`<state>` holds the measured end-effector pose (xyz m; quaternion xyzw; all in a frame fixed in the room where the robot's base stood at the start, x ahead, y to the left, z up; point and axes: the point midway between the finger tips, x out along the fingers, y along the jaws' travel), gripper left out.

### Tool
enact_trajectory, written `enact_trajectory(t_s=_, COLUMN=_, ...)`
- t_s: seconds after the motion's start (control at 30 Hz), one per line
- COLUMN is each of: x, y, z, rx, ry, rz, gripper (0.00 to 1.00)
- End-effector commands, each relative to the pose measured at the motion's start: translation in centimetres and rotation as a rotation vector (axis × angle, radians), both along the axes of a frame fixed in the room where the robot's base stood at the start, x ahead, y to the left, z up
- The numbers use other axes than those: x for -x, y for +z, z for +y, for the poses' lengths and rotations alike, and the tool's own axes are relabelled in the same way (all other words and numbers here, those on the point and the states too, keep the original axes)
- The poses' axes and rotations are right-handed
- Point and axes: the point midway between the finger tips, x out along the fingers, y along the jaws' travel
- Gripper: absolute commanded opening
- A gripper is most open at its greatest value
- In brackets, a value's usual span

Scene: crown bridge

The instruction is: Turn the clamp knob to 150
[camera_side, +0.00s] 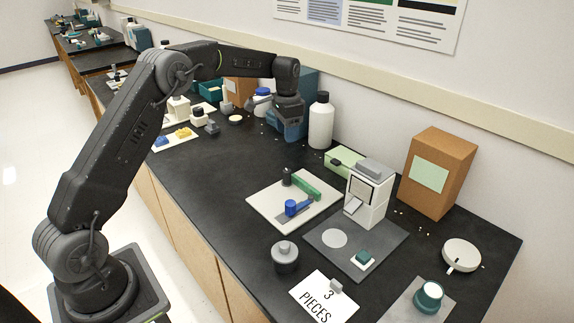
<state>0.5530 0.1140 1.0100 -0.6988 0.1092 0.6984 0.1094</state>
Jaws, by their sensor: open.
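A pale board (268,217) lies mid-bench. My gripper (290,130) hangs over the back of the bench, left of the white bottle (321,122). It is open, well behind and above the board and apart from it. Its fingers are small and dark here.
A white device (368,194) stands on a grey mat (318,249), right of the board. Bare bench lies left of the board.

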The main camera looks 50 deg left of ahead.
Motion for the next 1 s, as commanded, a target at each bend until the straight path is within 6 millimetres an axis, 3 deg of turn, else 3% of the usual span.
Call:
enact_trajectory(t_s=0.17, x=0.00, y=-0.09, z=-0.01, rx=0.000, ry=0.282, rz=0.001, gripper=0.53)
enact_trajectory(t_s=0.5, x=0.01, y=-0.26, z=-0.02, rx=0.000, ry=1.148, rz=0.001, gripper=0.53)
enact_trajectory(t_s=0.7, x=0.01, y=-0.34, z=-0.03, rx=0.001, ry=1.558, rz=0.001, gripper=0.53)
enact_trajectory(t_s=0.83, x=0.01, y=-0.36, z=-0.03, rx=0.001, ry=1.704, rz=0.001, gripper=0.53)
enact_trajectory(t_s=1.0, x=0.03, y=-0.93, z=-0.03, rx=-0.001, ry=1.760, rz=0.003, gripper=0.53)
